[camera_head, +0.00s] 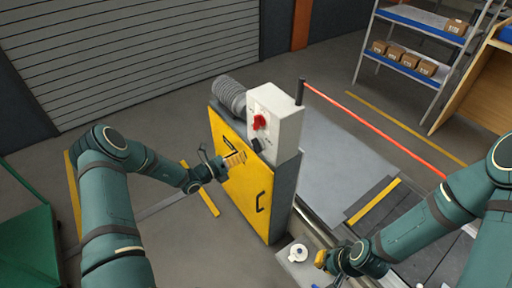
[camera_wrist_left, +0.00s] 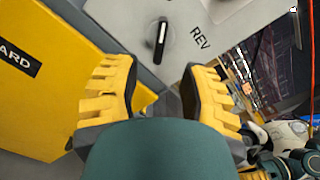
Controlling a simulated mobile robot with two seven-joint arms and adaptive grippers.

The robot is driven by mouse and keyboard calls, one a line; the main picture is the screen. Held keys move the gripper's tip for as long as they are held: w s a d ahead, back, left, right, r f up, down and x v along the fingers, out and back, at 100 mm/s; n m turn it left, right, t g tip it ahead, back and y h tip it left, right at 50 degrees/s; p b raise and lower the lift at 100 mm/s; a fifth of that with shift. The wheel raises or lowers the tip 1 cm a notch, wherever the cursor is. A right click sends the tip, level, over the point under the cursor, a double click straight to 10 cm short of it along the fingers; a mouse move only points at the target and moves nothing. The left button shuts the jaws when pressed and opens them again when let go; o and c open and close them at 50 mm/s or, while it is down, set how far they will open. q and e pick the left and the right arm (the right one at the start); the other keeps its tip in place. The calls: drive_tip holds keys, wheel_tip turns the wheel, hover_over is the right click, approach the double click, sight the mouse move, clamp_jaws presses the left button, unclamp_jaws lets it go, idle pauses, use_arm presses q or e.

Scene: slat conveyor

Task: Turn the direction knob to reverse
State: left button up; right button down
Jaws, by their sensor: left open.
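The direction knob (camera_wrist_left: 160,40) is black with a white pointer line, on the pale face of a control box (camera_head: 285,121). In the left wrist view its pointer is nearly vertical, and the printed REV label (camera_wrist_left: 200,37) is to its right. In the head view the black knob (camera_head: 256,145) sits low on the box, below a red switch (camera_head: 259,121). My left gripper (camera_head: 238,158) is open, just left of the knob; in its wrist view the yellow fingers (camera_wrist_left: 161,72) are apart, with the knob ahead between them, untouched. My right gripper (camera_head: 323,260) is low, by the conveyor.
The box stands on a yellow cabinet (camera_head: 232,183) with a black handle. A red bar (camera_head: 375,130) extends right from a post beside the box. A white round item (camera_head: 298,253) lies near my right gripper. Shelves with cartons (camera_head: 410,62) stand at the back right.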

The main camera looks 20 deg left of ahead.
sight(256, 145)
use_arm(q)
drive_tip(key=x, duration=0.8)
drive_tip(key=shift+b, duration=0.3)
drive_tip(key=shift+s, duration=0.1)
clamp_jaws()
